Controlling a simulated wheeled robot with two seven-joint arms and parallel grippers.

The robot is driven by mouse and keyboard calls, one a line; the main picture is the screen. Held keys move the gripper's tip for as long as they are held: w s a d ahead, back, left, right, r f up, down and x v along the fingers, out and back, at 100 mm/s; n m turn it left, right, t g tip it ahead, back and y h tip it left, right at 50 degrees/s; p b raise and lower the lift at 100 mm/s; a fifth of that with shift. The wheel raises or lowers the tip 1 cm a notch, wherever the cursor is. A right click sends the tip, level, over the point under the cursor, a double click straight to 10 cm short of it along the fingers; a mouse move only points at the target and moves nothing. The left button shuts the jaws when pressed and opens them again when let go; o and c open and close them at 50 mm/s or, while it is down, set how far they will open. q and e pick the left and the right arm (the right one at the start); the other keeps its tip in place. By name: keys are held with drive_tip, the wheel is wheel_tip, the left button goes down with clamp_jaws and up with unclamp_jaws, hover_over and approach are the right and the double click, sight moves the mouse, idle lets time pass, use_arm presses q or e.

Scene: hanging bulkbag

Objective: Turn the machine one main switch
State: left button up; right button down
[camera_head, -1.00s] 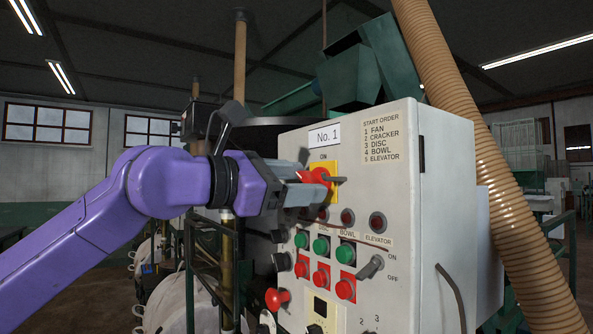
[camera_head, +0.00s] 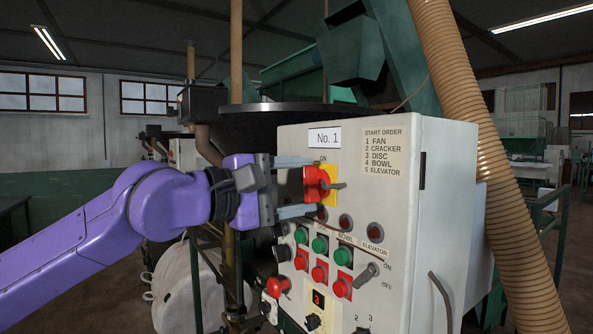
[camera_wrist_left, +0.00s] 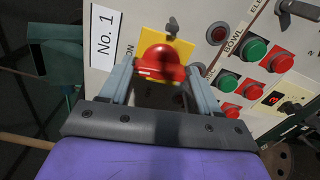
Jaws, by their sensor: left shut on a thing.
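The machine one main switch is a red knob (camera_head: 313,182) on a yellow plate, under the "No. 1" label on the grey control cabinet (camera_head: 455,180). A dark lever at the knob points right in the head view. My left gripper (camera_head: 318,185) is at the knob, one finger above it and one below. In the left wrist view, the knob (camera_wrist_left: 160,62) sits between the fingertips of my left gripper (camera_wrist_left: 162,70), which is shut on it. The "ON" mark beside the plate is partly covered by a finger. My right gripper is not in view.
Below the switch are red lamps (camera_head: 375,231), green buttons (camera_head: 343,256), red buttons (camera_head: 340,288), an elevator lever (camera_head: 367,275) and a lit red digit display (camera_head: 317,299). A ribbed tan hose (camera_head: 490,150) runs past the cabinet's right side.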

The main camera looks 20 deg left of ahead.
use_arm(q)
drive_tip(key=shift+m+p, duration=0.6)
drive_tip(key=shift+m, duration=0.2)
drive_tip(key=o, duration=0.8)
drive_tip(key=b+v, duration=0.3)
drive_tip(key=v, duration=0.7)
drive_tip(key=shift+s+a+b, duration=0.15)
drive_tip(key=shift+a+b, duration=0.05)
drive_tip(key=shift+b, duration=0.1)
